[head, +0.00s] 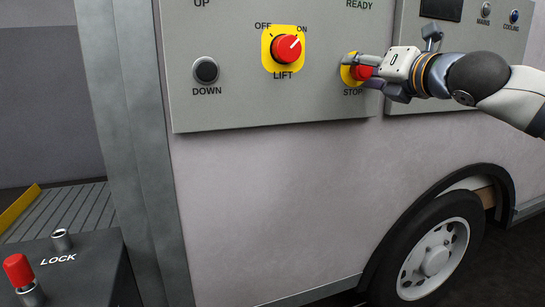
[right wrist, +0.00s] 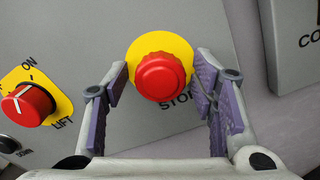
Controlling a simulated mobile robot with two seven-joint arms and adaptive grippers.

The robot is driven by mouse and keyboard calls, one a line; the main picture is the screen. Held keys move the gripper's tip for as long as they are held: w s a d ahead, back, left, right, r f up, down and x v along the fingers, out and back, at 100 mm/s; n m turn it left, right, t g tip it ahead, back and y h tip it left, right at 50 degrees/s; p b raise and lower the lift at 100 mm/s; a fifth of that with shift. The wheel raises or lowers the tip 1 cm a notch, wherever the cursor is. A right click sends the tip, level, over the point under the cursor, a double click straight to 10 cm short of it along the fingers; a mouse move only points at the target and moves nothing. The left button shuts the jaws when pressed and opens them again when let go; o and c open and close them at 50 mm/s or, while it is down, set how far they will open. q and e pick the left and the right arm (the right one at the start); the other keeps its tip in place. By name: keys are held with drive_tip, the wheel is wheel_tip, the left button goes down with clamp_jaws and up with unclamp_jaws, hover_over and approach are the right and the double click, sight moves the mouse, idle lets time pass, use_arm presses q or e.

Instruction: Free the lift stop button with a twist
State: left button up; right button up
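The red stop button (head: 361,73) sits on a round yellow plate at the right of the grey control panel. In the right wrist view the stop button (right wrist: 160,77) is near the middle, with "STOP" partly hidden below it. My right gripper (head: 363,72) reaches in from the right, with its fingers at the button. In the right wrist view its fingers (right wrist: 160,64) are open, one on each side of the red button, with a visible gap on both sides. Whether the button is pressed in, I cannot tell. My left gripper is not in view.
The red lift knob (head: 286,48) on its yellow plate and the black down button (head: 206,71) are left of the stop button. A second panel (head: 458,35) is behind my right arm. A wheel (head: 432,255) is below. A dark lock box (head: 75,275) stands lower left.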

drive_tip(key=b+v, duration=0.2)
drive_tip(key=v, duration=0.6)
drive_tip(key=shift+r, duration=0.15)
